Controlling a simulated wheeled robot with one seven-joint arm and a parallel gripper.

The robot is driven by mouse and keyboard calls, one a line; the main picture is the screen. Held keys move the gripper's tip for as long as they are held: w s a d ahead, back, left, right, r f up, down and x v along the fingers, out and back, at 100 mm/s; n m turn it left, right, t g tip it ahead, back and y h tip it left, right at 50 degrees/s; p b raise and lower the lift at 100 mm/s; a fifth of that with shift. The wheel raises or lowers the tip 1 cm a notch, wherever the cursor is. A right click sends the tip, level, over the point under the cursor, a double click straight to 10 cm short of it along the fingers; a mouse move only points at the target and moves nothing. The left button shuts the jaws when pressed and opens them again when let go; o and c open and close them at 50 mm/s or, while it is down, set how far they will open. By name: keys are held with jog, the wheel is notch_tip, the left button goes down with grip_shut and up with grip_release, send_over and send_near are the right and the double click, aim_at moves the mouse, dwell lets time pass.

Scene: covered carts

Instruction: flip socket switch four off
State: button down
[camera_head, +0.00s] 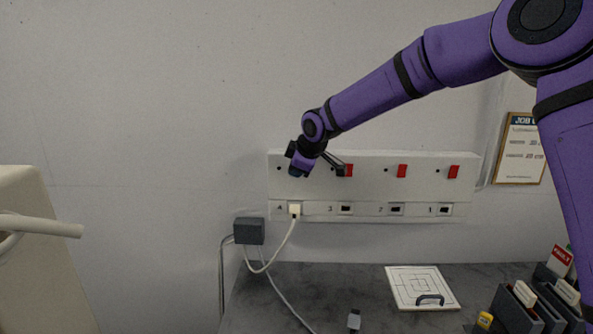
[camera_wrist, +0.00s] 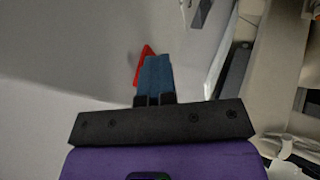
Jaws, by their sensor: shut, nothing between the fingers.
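A white socket panel (camera_head: 375,188) is on the wall, with sockets numbered 4 to 1 from left to right. Red switches sit above socket three (camera_head: 347,170), socket two (camera_head: 402,170) and socket one (camera_head: 454,172). Switch four is hidden behind my gripper (camera_head: 297,171) in the head view. My gripper is shut and empty, with its blue fingertips in front of the panel's left end. In the wrist view, a red switch (camera_wrist: 142,66), likely switch four, shows just beside and beyond the shut fingers (camera_wrist: 156,68). Touch and its on or off position cannot be told.
A white plug (camera_head: 295,209) is in socket four, its cable hanging near a dark grey box (camera_head: 249,231). The grey worktop (camera_head: 330,290) below holds a white maze board (camera_head: 408,276) and dark holders (camera_head: 515,312) at right. A job sheet (camera_head: 519,150) hangs on the right.

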jog(key=shift+r, duration=0.9)
